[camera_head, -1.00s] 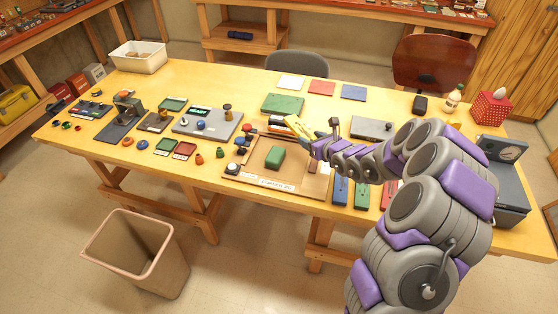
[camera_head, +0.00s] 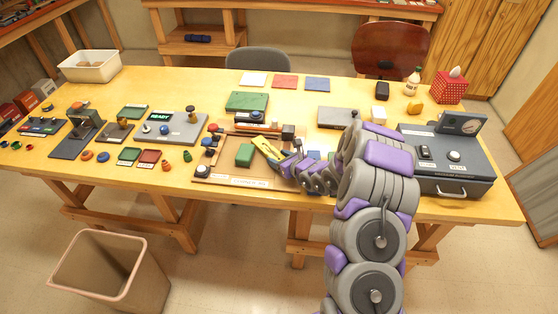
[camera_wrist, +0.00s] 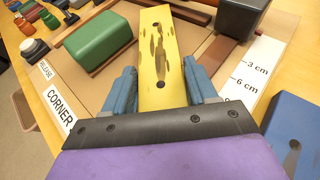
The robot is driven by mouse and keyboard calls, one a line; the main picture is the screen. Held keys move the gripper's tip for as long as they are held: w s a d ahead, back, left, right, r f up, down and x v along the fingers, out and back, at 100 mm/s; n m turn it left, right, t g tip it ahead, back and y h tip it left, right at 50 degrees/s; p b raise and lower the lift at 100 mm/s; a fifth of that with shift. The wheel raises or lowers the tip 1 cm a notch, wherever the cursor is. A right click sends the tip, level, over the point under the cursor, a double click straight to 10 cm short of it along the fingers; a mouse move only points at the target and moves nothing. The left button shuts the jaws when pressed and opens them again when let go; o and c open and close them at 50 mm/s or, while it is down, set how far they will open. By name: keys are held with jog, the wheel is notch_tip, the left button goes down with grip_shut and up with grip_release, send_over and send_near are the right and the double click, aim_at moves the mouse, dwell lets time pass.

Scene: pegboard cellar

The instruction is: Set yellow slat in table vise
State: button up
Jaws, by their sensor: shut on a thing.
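The yellow slat (camera_head: 266,147) is long and flat, with dark worn marks and holes; it also shows in the wrist view (camera_wrist: 161,58). My gripper (camera_head: 280,162) is shut on it. In the wrist view, the blue fingers of my gripper (camera_wrist: 163,88) stand on either side of its near part, and its far end points away from me. It is over the wooden tray (camera_head: 231,179), right of the green block (camera_head: 244,155). I cannot tell which thing is the table vise; a dark block (camera_wrist: 240,16) lies right of the slat's far end.
The tray has a printed strip with centimetre marks (camera_wrist: 248,77) and a "CORNER" label (camera_wrist: 60,108). A grey case (camera_head: 447,186) stands on the right. A dark grey stand (camera_head: 78,137) and several small parts fill the left. A bin (camera_head: 110,275) is on the floor.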

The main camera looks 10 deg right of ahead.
jog(key=shift+d, duration=0.1)
jog(key=o, duration=1)
jog(key=shift+d, duration=0.2)
jog(key=shift+o, duration=0.5)
jog(key=shift+a, duration=0.1)
jog(key=shift+s, duration=0.15)
